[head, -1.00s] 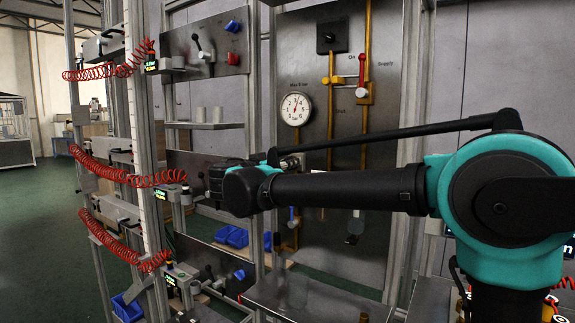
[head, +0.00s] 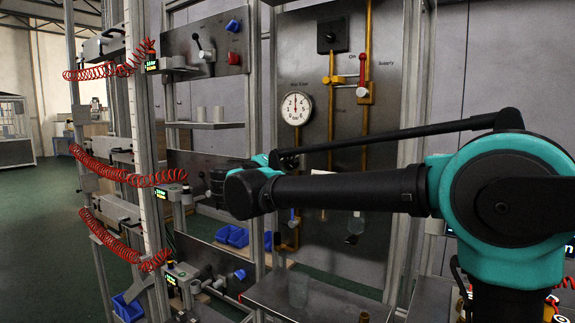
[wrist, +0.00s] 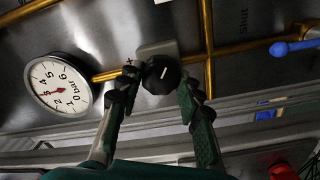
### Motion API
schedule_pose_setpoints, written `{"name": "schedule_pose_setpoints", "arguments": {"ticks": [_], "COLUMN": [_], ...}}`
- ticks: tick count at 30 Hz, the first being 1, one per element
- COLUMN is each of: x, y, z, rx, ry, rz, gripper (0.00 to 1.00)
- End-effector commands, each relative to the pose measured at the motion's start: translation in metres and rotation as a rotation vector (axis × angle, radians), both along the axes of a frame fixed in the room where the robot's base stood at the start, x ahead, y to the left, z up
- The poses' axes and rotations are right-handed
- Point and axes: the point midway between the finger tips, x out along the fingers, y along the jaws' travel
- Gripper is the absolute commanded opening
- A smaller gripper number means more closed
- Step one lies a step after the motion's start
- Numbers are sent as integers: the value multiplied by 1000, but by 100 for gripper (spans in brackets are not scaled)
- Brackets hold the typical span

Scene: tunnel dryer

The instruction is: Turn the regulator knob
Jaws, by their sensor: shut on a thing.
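The regulator knob (wrist: 162,73) is black and faceted, with a white mark on its face, in the upper middle of the wrist view. My gripper (wrist: 157,82) has one finger on each side of the knob and is shut on it. The round white pressure gauge (wrist: 57,84), marked in bar, is left of the knob in the wrist view. Its red needle points left, near 3. The gauge also shows in the head view (head: 296,108), above my arm.
Brass pipes (wrist: 208,38) run beside the knob. A blue-handled valve (wrist: 293,47) is at the wrist view's right. A red-handled supply valve (head: 346,81) sits higher on the metal panel. A frame with coiled red hoses (head: 115,175) stands left. Open green floor (head: 45,220) lies beyond.

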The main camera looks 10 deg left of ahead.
Motion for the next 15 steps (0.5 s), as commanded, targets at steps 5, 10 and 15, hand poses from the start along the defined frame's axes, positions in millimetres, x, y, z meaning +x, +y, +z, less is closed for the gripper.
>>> {"name": "schedule_pose_setpoints", "arguments": {"ticks": [5, 10, 15], "x": [0, 0, 0], "y": [0, 0, 0], "z": [0, -1, -1], "rx": [-97, -158, -189], "ry": [34, 55, 67], "rz": [1, 1, 2], "gripper": [6, 6, 6]}}
